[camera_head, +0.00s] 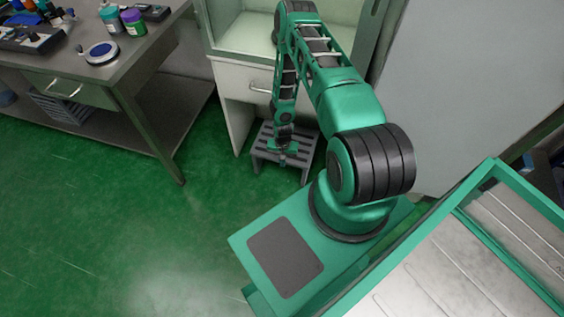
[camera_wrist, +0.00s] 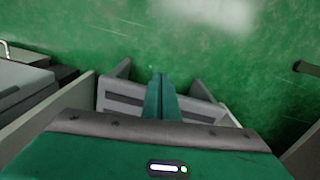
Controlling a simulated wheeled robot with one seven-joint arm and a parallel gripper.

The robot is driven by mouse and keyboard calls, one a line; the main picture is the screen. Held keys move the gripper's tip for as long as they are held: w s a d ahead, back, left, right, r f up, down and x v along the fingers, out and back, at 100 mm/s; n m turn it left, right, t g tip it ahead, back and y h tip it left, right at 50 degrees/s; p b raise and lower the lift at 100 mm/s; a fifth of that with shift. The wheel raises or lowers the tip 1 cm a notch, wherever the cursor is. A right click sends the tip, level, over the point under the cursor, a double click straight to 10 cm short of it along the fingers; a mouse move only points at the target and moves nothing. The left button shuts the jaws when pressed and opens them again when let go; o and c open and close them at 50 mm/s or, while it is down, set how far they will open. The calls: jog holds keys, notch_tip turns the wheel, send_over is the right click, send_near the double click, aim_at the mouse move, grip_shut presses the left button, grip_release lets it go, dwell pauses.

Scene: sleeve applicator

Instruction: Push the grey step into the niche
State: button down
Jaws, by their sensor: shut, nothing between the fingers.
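The grey step (camera_head: 266,152), a low slatted stool, stands on the green floor at the front of the pale cabinet, under its drawer. Part of its top is hidden by my arm. My gripper (camera_head: 283,160) is shut and empty, pointing down at the step's top; I cannot tell whether it touches. In the wrist view, the shut green fingers (camera_wrist: 161,85) show over the step (camera_wrist: 123,107), with step parts on both sides of them. The niche is the opening under the cabinet drawer (camera_head: 240,90); its inside is mostly hidden behind the step and my arm.
A metal workbench (camera_head: 125,75) with bottles and a dial device stands at the left, its leg (camera_head: 172,165) near the step. A grey panel (camera_head: 460,80) rises at the right. A green-framed tray (camera_head: 480,225) is at the lower right. Floor at the front left is clear.

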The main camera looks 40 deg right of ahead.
jog(key=w+d+f, duration=0.2)
jog(key=d+f, duration=0.1)
jog(key=f, duration=0.5)
jog(key=shift+w+f, duration=0.15)
jog(key=shift+w, duration=0.2)
